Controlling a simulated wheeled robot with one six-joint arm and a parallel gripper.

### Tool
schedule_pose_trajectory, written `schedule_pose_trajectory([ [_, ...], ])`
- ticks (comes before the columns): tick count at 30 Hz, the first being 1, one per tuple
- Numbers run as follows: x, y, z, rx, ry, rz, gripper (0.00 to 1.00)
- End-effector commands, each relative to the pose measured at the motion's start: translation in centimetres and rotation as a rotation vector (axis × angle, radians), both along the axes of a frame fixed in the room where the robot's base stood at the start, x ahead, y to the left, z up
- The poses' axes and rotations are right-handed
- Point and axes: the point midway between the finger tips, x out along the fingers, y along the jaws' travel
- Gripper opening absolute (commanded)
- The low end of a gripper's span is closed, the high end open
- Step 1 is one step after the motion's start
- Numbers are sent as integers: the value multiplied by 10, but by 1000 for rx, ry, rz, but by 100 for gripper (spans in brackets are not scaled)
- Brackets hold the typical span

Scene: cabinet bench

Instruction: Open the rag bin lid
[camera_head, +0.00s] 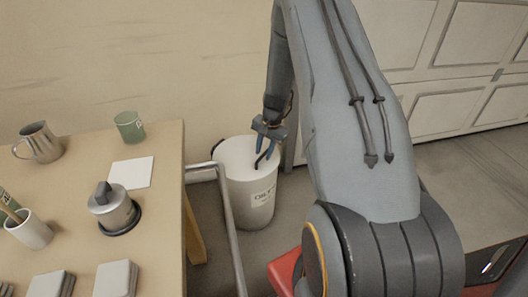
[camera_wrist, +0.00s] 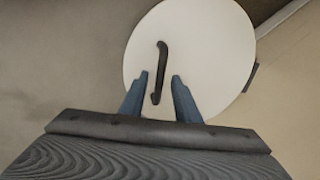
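The rag bin (camera_head: 249,203) is a white cylinder with a printed label, standing on the floor right of the bench. Its flat round white lid (camera_head: 232,152) lies shut on top and fills much of the wrist view (camera_wrist: 205,40). A dark bar handle (camera_wrist: 162,60) is fixed on the lid. My gripper (camera_head: 267,147) is over the lid, pointing down. In the wrist view its two blue fingers (camera_wrist: 160,78) are apart, with the handle lying between them in the picture. I cannot tell whether they touch it. A dark piece (camera_wrist: 250,78), perhaps a hinge, sits at the lid's edge.
A wooden bench (camera_head: 75,210) at left holds a metal mug (camera_head: 40,143), a green cup (camera_head: 129,127) and a lidded metal pot (camera_head: 113,210). A grey metal rail (camera_head: 229,225) runs between bench and bin. Panelled cabinets (camera_head: 455,110) line the back right.

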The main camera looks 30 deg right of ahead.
Motion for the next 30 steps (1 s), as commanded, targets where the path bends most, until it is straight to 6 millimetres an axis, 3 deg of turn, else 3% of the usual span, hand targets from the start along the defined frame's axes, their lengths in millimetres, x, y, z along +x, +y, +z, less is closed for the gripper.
schedule_pose_trajectory([
  [2,0,0,0,0,0,0,29],
  [8,0,0,0,0,0,0,0],
  [20,0,0,4,-5,9,0,0],
  [30,4,-3,28,-50,88,-6,0],
])
